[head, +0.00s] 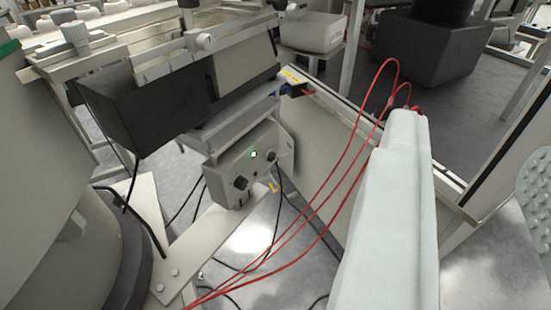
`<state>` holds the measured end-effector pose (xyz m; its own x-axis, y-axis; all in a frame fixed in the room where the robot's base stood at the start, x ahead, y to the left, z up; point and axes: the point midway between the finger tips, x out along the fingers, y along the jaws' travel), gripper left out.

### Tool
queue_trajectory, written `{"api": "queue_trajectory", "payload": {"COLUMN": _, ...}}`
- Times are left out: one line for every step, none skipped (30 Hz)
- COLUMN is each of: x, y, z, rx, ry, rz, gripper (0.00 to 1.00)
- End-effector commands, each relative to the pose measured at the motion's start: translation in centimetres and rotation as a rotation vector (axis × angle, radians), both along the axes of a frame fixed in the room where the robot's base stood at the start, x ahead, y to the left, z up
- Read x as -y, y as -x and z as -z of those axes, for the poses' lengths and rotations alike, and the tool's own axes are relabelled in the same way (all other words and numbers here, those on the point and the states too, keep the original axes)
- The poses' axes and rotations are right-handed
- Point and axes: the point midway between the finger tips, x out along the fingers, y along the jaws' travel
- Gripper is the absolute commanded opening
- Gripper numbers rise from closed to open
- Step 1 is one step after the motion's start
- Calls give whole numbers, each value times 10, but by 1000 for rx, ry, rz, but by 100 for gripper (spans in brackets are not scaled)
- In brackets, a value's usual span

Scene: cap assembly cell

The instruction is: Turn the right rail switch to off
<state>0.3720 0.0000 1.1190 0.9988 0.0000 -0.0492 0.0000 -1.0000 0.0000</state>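A grey control box (228,165) hangs under the hopper assembly near the middle of the head view. Its front carries a dark knob (240,182) at the lower left and another dark knob (271,155) at the right. A small green light (253,154) glows between them. I cannot read any labels or tell which way the knobs point, nor which one is the right rail switch. No gripper fingers can be made out in this view, and nothing is seen touching the box.
Red cables (335,195) arc across the front, and black cables hang below. A long pale body (400,200) stands at the right. A grey frame panel (325,155) is behind. Open floor (255,238) shows below the box.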

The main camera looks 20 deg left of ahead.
Motion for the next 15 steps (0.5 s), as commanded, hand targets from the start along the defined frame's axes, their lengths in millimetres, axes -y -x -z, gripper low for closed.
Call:
{"api": "queue_trajectory", "payload": {"x": 0, "y": 0, "z": 0, "rx": 0, "ry": 0, "rz": 0, "gripper": 39}}
{"api": "queue_trajectory", "payload": {"x": 0, "y": -1, "z": 1, "rx": -3, "ry": -1, "rz": 0, "gripper": 45}}
{"api": "queue_trajectory", "payload": {"x": 0, "y": -2, "z": 2, "rx": -9, "ry": -5, "rz": 0, "gripper": 46}}
{"api": "queue_trajectory", "payload": {"x": 0, "y": -5, "z": 4, "rx": -18, "ry": -9, "rz": 1, "gripper": 46}}
{"api": "queue_trajectory", "payload": {"x": 1, "y": -7, "z": 7, "rx": -31, "ry": -16, "rz": 2, "gripper": 46}}
{"api": "queue_trajectory", "payload": {"x": 1, "y": -13, "z": 11, "rx": -54, "ry": -27, "rz": 3, "gripper": 46}}
{"api": "queue_trajectory", "payload": {"x": 1, "y": -18, "z": 16, "rx": -75, "ry": -37, "rz": 5, "gripper": 46}}
{"api": "queue_trajectory", "payload": {"x": 2, "y": -23, "z": 21, "rx": -101, "ry": -51, "rz": 6, "gripper": 46}}
{"api": "queue_trajectory", "payload": {"x": 2, "y": -32, "z": 30, "rx": -139, "ry": -71, "rz": 7, "gripper": 46}}
{"api": "queue_trajectory", "payload": {"x": 2, "y": -38, "z": 37, "rx": -171, "ry": -88, "rz": 8, "gripper": 46}}
{"api": "queue_trajectory", "payload": {"x": 2, "y": -45, "z": 45, "rx": -205, "ry": -107, "rz": 9, "gripper": 46}}
{"api": "queue_trajectory", "payload": {"x": 2, "y": -54, "z": 55, "rx": -250, "ry": -132, "rz": 10, "gripper": 46}}
{"api": "queue_trajectory", "payload": {"x": 2, "y": -60, "z": 62, "rx": -283, "ry": -152, "rz": 11, "gripper": 46}}
{"api": "queue_trajectory", "payload": {"x": 2, "y": -66, "z": 70, "rx": -318, "ry": -172, "rz": 11, "gripper": 46}}
{"api": "queue_trajectory", "payload": {"x": 1, "y": -73, "z": 80, "rx": -362, "ry": -198, "rz": 12, "gripper": 46}}
